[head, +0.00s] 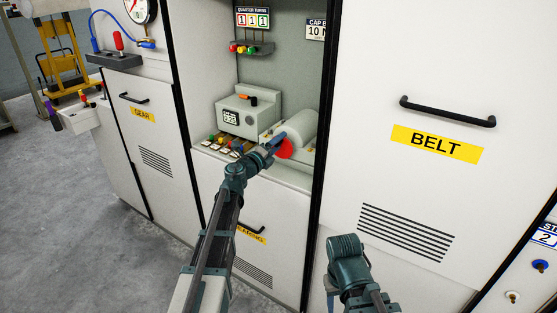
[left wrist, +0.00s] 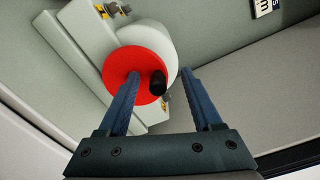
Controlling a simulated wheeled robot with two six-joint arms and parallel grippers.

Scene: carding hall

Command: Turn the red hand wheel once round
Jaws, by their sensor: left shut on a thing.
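The red hand wheel (head: 286,149) is on the front of a white cylinder in the open cabinet bay, partly covered by my left gripper in the head view. In the left wrist view the wheel (left wrist: 118,69) is a flat red disc with a black knob (left wrist: 158,83) near its rim. My left gripper (head: 281,141) is at the wheel.
A grey box with a small display (head: 240,112) and a row of coloured switches (head: 227,146) sit left of the wheel. The white BELT door (head: 400,170) with a black handle stands right of the bay. Grey floor (head: 70,220) is clear at left.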

